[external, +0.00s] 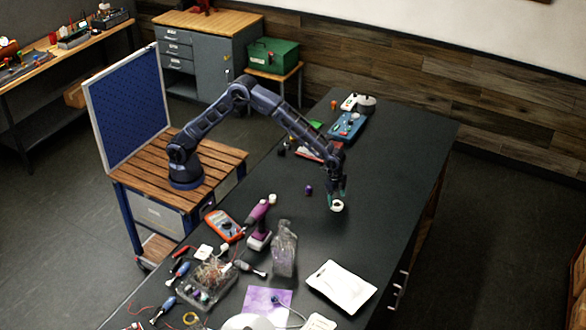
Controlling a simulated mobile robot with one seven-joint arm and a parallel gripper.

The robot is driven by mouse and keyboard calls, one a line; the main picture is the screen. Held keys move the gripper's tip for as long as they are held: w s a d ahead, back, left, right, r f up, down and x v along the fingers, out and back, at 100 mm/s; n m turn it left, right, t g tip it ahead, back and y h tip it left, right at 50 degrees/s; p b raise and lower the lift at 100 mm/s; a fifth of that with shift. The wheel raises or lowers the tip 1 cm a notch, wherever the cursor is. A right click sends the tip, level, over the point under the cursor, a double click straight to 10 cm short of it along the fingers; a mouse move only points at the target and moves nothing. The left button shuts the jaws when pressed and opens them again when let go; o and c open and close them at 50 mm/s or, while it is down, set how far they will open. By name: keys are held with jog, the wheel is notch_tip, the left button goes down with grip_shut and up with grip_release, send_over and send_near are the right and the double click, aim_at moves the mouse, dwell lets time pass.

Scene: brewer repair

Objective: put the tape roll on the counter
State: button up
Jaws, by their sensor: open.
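A small white ring that looks like the tape roll (337,206) is at the dark counter (400,160), right of its middle line. My gripper (337,196) points down directly above the roll, with its fingertips at or very close to it. The jaws are open. At this size I cannot tell whether the fingers touch the roll, or whether it rests fully on the counter top.
A purple drill (258,225), an orange multimeter (223,225), a clear bag (284,250) and a white tray (341,286) stand nearer the camera. A small purple item (308,190) lies left of the roll. The counter's right side is clear.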

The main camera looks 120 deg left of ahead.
jog(key=s+d+r, duration=0.2)
jog(key=s+r, duration=0.4)
jog(key=r, duration=0.4)
jog(key=s+d+r, duration=0.2)
jog(key=s+r, duration=0.3)
jog(key=r, duration=0.4)
jog(key=s+d+r+t, duration=0.15)
jog(key=s+r, duration=0.25)
jog(key=s, duration=0.4)
jog(key=s+d+r, duration=0.2)
jog(key=s+r, duration=0.2)
jog(key=s, duration=0.4)
jog(key=s+d+f+n+t, duration=0.1)
jog(key=s, duration=1.4)
jog(key=s+d+f+n, duration=0.1)
jog(key=s+d+f, duration=0.1)
jog(key=s, duration=1.4)
jog(key=shift+s+f+t, duration=0.2)
jog(key=shift+s+t, duration=0.1)
jog(key=shift+t, duration=0.05)
